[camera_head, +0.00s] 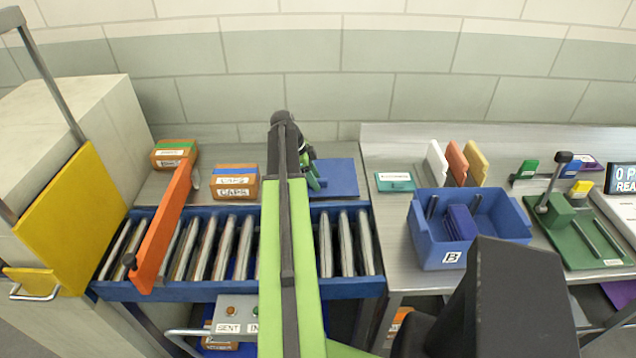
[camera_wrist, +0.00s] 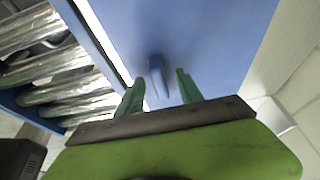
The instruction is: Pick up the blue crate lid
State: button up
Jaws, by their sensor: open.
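The blue crate lid (camera_head: 340,177) is a flat blue panel lying on the grey bench behind the roller conveyor, partly hidden by my arm. In the wrist view the lid (camera_wrist: 215,45) fills the upper middle, with a small upright blue handle (camera_wrist: 157,75) on it. My gripper (camera_wrist: 159,78) is open, its two green fingers on either side of the handle in the picture. I cannot tell whether the fingertips are level with the handle or touching the lid. In the head view my gripper (camera_head: 313,179) is over the lid's left part.
The roller conveyor (camera_head: 215,288) with its blue frame runs in front of the lid. An orange bar (camera_head: 160,230) lies across it at left. Labelled boxes (camera_head: 234,182) sit left of my arm. A blue crate (camera_head: 438,259) marked B stands on the right bench beside a teal box (camera_head: 395,182).

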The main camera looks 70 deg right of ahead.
jog(key=shift+f, duration=0.1)
grip_shut()
dwell(0.5)
